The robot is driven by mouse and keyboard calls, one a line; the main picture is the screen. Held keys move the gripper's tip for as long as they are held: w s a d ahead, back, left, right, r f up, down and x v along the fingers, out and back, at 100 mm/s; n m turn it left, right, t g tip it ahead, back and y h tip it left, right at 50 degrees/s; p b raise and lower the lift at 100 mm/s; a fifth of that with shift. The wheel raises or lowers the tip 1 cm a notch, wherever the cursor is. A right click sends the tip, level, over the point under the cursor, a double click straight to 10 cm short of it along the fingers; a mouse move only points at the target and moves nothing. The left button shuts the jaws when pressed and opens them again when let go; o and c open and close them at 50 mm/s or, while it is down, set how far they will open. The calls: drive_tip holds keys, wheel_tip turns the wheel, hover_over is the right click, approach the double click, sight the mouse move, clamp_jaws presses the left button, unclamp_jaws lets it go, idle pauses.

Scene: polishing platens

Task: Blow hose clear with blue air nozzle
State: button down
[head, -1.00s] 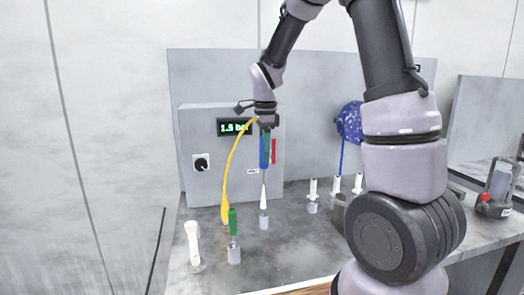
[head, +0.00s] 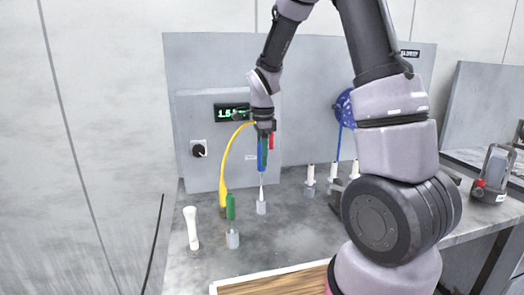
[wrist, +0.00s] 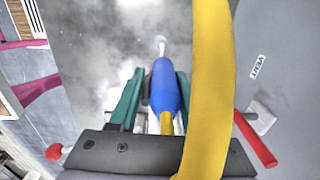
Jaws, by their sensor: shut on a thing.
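My gripper (head: 263,150) points down in front of the grey panel box. In the wrist view its green fingers (wrist: 158,92) are shut on the blue air nozzle (wrist: 166,85). The nozzle (head: 261,158) hangs upright in the head view, its thin pale tip just above or at a small grey cylinder (head: 261,208); I cannot tell if they touch. The yellow hose (head: 226,160) arches from the gripper down to the bench at left. In the wrist view the hose (wrist: 209,90) passes close in front, hiding part of the right finger.
The panel box (head: 205,178) has a green display (head: 232,112) and a black knob (head: 198,150). A red handle (wrist: 255,140) is beside the gripper. A green-handled piece (head: 231,206) and a white one (head: 191,228) stand left; several white-topped posts (head: 310,175) stand right.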

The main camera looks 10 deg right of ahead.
drive_tip(key=shift+f, duration=4.85)
drive_tip(key=shift+c, duration=1.4)
unclamp_jaws()
